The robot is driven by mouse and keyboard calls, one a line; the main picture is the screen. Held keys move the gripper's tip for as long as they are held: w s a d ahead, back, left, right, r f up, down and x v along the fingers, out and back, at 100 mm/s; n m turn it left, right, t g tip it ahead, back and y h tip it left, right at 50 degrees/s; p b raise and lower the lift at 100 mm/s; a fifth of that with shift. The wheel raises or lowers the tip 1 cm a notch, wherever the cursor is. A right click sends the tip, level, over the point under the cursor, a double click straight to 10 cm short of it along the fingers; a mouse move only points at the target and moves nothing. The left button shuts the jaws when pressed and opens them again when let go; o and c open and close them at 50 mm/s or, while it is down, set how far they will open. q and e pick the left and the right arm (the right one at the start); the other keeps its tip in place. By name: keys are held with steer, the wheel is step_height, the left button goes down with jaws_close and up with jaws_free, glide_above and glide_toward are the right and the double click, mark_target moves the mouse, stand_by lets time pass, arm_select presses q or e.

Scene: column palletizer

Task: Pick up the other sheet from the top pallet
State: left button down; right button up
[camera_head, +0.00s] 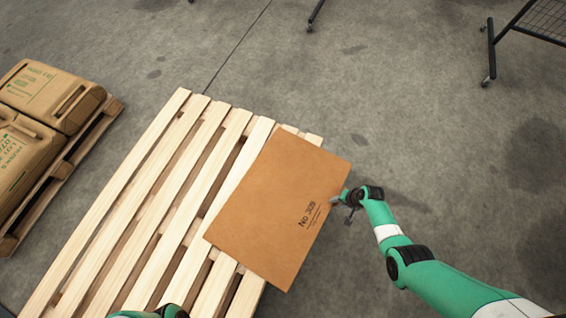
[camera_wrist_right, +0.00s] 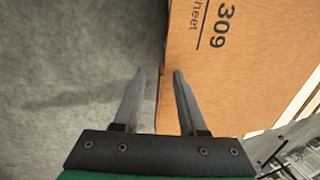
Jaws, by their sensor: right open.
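A brown sheet (camera_head: 280,210) printed "No 309" lies flat over the right part of a wooden pallet (camera_head: 165,195) and overhangs its right side. My right gripper (camera_head: 342,202) is at the sheet's right edge, open and holding nothing. In the right wrist view, the sheet (camera_wrist_right: 235,75) fills the right side, and its edge runs between the two open fingers (camera_wrist_right: 160,75). One finger overlaps the sheet in the picture; whether it touches cannot be told. A bit of my left arm shows at the bottom of the head view, with its fingertips out of sight.
Another pallet (camera_head: 65,170) stacked with brown sacks (camera_head: 45,92) stands at the left, with a strip of floor between. A wire-mesh cart (camera_head: 540,20) is at the top right. The concrete floor (camera_head: 430,130) right of the pallet is clear.

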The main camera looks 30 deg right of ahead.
steer(key=shift+r, duration=0.1)
jaws_close()
stand_by(1.2)
